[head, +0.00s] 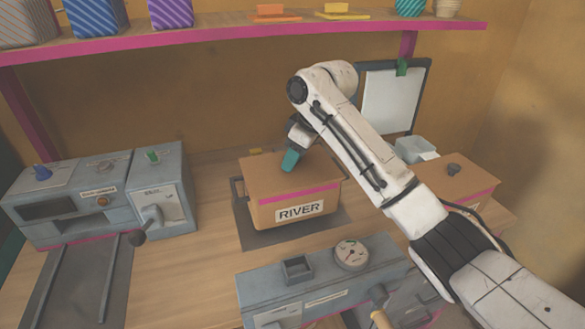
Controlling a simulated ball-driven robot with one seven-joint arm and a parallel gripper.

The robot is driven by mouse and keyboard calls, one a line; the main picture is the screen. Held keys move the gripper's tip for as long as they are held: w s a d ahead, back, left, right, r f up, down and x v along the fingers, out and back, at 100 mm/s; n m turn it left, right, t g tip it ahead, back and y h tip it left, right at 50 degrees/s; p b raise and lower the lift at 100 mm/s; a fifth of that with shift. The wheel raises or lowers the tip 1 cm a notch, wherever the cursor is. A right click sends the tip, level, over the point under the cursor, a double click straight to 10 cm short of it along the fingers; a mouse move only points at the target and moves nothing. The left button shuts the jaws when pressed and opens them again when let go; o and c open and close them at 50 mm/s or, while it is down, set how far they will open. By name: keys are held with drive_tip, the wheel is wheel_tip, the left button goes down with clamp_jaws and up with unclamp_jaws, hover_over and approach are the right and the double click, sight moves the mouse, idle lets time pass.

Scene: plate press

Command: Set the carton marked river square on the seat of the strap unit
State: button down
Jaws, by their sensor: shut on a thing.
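The brown carton marked RIVER (280,193) is in the middle of the head view, with a pink band above its white label. It is upright over a dark grey plate (256,240); whether it rests squarely on it, I cannot tell. Dark bracket-like parts show at its left and right sides. My gripper (290,161), with a teal finger, is at the carton's top and shut on it. The gripped part is hidden by the finger. I cannot tell for sure which unit is the strap unit.
A grey machine with a gauge (352,255) stands in front. A grey unit with a lever (160,205) stands left, by dark rails (75,280). Another knobbed carton (455,185) is right. A pink-edged shelf (230,40) with boxes hangs above. Bare wood (190,265) lies front left.

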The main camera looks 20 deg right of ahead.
drive_tip(key=shift+w+a+f, duration=0.1)
drive_tip(key=shift+w+f, duration=0.2)
drive_tip(key=shift+f, duration=1.75)
drive_tip(key=c, duration=0.8)
unclamp_jaws()
drive_tip(key=shift+o, duration=0.2)
drive_tip(key=v, duration=1.2)
